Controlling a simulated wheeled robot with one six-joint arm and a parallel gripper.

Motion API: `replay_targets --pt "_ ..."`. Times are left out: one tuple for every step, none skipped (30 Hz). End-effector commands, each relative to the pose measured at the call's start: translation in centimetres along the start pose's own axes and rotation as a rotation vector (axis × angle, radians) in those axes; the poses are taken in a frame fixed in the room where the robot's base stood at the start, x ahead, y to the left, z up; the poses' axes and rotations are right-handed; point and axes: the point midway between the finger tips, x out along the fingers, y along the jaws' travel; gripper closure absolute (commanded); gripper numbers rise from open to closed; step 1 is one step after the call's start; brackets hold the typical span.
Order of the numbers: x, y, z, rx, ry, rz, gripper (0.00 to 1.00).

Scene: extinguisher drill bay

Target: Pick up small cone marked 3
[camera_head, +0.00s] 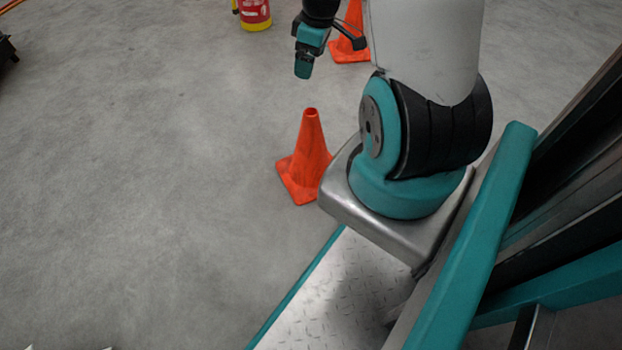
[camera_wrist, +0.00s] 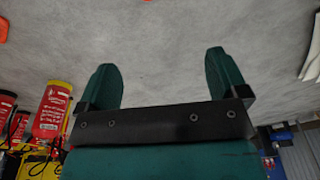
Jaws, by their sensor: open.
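One orange cone (camera_head: 309,160) stands upright on the floor beside my base in the head view. A second orange cone (camera_head: 351,38) stands farther back, partly hidden behind my arm. No number is readable on either cone, so I cannot tell which is marked 3. My gripper (camera_head: 303,69) hangs in the air between the two cones, a little to their left in the picture. In the wrist view its two teal fingers (camera_wrist: 164,80) are wide apart with nothing between them. A small orange piece (camera_wrist: 3,30) shows at the wrist view's left edge, cut off.
A red extinguisher with a yellow base (camera_head: 255,14) stands at the top of the head view. The wrist view shows red extinguishers (camera_wrist: 50,112) at left, a blue item (camera_wrist: 283,138) at lower right and white sheets (camera_wrist: 311,58) at right.

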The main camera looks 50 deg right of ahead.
Motion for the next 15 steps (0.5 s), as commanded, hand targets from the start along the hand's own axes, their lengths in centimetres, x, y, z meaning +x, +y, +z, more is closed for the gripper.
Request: replay_targets --pt "2.3 0.8 1.2 0.007 -0.005 0.005 0.08" --pt "2.7 1.2 1.6 0.008 -0.008 0.008 0.08" --pt "3.2 1.6 2.1 0.010 -0.011 0.011 0.08" --pt "3.6 1.8 2.3 0.009 -0.013 0.013 0.08" --pt "3.9 1.9 2.5 0.009 -0.015 0.014 0.08" --pt "4.4 2.0 2.7 0.009 -0.016 0.014 0.08" --pt "4.8 2.1 2.8 0.009 -0.017 0.014 0.08" --pt "5.3 2.1 2.9 0.009 -0.018 0.014 0.08" --pt "6.1 2.1 2.9 0.008 -0.018 0.014 0.08" --pt "6.7 2.1 2.9 0.008 -0.017 0.014 0.08" --pt "7.4 2.1 2.9 0.007 -0.017 0.014 0.08" --pt "8.5 2.1 2.9 0.007 -0.018 0.013 0.08" --pt "9.2 2.1 2.9 0.007 -0.018 0.013 0.08" --pt "9.9 2.1 2.9 0.007 -0.017 0.014 0.08" --pt "10.8 2.1 3.0 0.007 -0.017 0.014 0.08"
